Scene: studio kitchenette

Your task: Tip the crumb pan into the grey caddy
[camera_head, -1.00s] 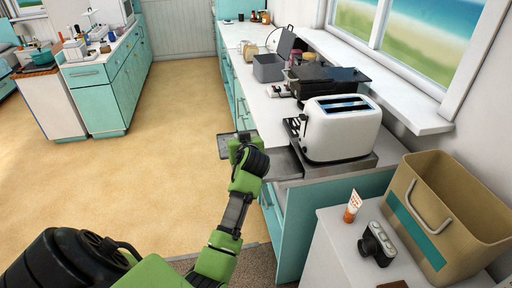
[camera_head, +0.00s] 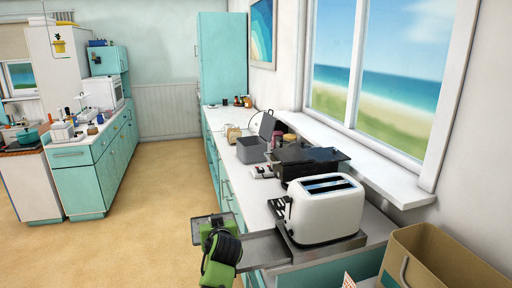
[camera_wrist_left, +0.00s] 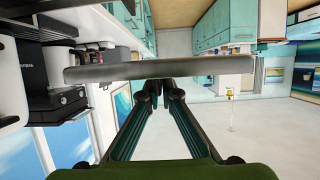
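The crumb pan (camera_wrist_left: 110,72) shows edge-on as a grey bar across the left wrist view. The fingers of my left gripper (camera_wrist_left: 160,88) come together at the middle of its near edge and hold it. In the head view my left gripper (camera_head: 222,240) is low in the picture, left of the white toaster (camera_head: 327,208) and by the counter's front edge. A thin metal plate shows behind it; the pan's inside is not visible. The grey caddy (camera_head: 250,155) stands farther back on the counter with its lid up. My right gripper is not in view.
A dark grill-like appliance (camera_head: 308,163) stands between toaster and caddy. Small jars and a tan canister (camera_head: 232,133) are near the caddy. A tan bin (camera_head: 435,262) is at the lower right. The window sill (camera_head: 375,175) borders the counter. The floor at left is clear.

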